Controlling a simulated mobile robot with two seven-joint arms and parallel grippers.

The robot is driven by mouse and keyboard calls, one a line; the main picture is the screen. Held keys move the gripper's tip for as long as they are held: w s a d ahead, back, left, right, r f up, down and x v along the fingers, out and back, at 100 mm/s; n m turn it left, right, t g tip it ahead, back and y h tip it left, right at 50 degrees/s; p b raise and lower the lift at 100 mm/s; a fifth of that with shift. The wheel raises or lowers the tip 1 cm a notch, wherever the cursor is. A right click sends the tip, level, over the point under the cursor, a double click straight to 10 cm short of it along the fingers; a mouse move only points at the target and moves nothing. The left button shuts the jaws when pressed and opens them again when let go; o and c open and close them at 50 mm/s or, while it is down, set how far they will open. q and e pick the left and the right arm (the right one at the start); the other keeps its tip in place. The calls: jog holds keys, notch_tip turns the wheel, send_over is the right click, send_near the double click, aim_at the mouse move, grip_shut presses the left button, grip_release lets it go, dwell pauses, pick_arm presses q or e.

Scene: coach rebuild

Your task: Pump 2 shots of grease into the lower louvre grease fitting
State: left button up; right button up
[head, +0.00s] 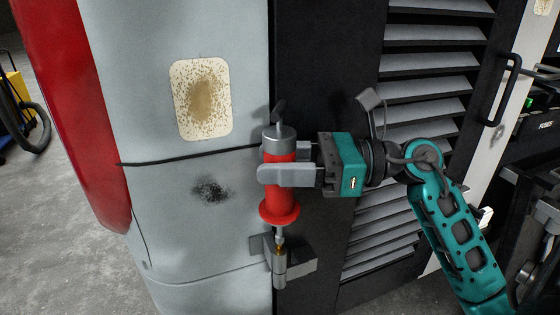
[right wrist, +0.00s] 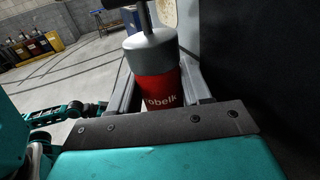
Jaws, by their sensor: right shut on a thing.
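A red grease gun (head: 281,180) with a grey cap and a dark handle on top is held upright, nozzle down. My right gripper (head: 290,165) is shut around its red body; the gun also shows between the fingers in the right wrist view (right wrist: 160,88). The gun's thin brass-coloured nozzle points down at the lower louvre grease fitting (head: 279,262) on the grey hinge. The tip meets or nearly meets the fitting; I cannot tell whether it is seated. The louvre door (head: 400,215) is behind my right arm. My left gripper is not in view.
A pale coach panel (head: 180,230) with a rusty patch (head: 203,100) and a dark smudge (head: 211,190) is left of the gun. A black door handle (head: 507,90) sticks out at the upper right. Open grey floor (head: 70,250) lies at the left.

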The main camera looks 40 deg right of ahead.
aim_at(283, 135)
jog(key=shift+r+p, duration=1.65)
jog(key=shift+r, duration=0.95)
jog(key=shift+s+f, duration=0.1)
jog(key=shift+s, duration=0.35)
jog(key=s+a+p, duration=0.2)
jog(key=s+p, duration=0.4)
jog(key=s, duration=0.1)
jog(key=shift+w+d, duration=0.1)
